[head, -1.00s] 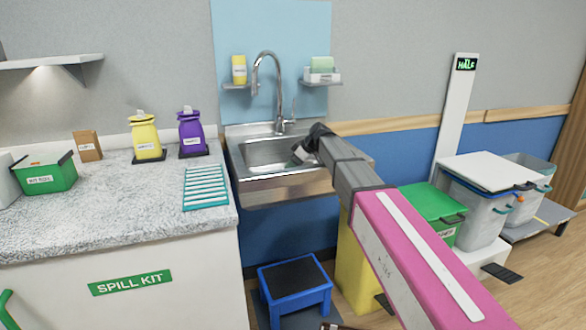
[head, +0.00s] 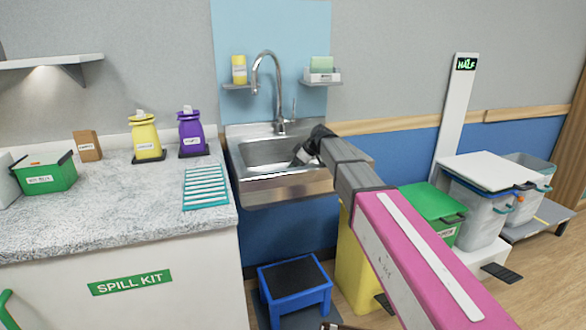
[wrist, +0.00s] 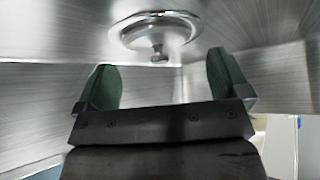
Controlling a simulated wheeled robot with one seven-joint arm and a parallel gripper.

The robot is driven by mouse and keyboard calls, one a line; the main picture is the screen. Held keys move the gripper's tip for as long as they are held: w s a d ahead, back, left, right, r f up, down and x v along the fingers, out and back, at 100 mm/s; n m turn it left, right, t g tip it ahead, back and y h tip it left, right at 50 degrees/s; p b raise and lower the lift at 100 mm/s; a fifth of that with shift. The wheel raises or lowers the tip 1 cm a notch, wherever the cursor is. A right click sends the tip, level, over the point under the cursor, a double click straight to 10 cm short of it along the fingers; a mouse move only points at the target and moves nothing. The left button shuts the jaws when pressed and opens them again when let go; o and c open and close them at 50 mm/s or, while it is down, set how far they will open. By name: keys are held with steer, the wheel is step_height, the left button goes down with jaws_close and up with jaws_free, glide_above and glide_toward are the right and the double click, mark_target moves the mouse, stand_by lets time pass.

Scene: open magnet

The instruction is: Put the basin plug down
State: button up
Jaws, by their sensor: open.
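The basin plug (wrist: 158,52) shows at the top of the wrist view as a small metal knob at the middle of a round steel drain ring (wrist: 120,28). It appears to sit in the drain; its exact seating is hard to tell. My gripper (wrist: 162,72) is open, with its two green fingers wide apart and nothing between them. The knob is ahead of the gap, apart from both fingers. In the head view my gripper reaches into the steel sink (head: 262,186) from the right, and the plug cannot be made out there.
The tap (head: 279,90) arches over the basin. Steel basin walls are close around my gripper. A speckled counter (head: 110,205) with a teal ribbed mat (head: 205,188) lies left of the sink. A blue step stool (head: 296,288) stands below, and lidded bins stand on the right.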

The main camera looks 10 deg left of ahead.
steer(key=v, duration=1.1)
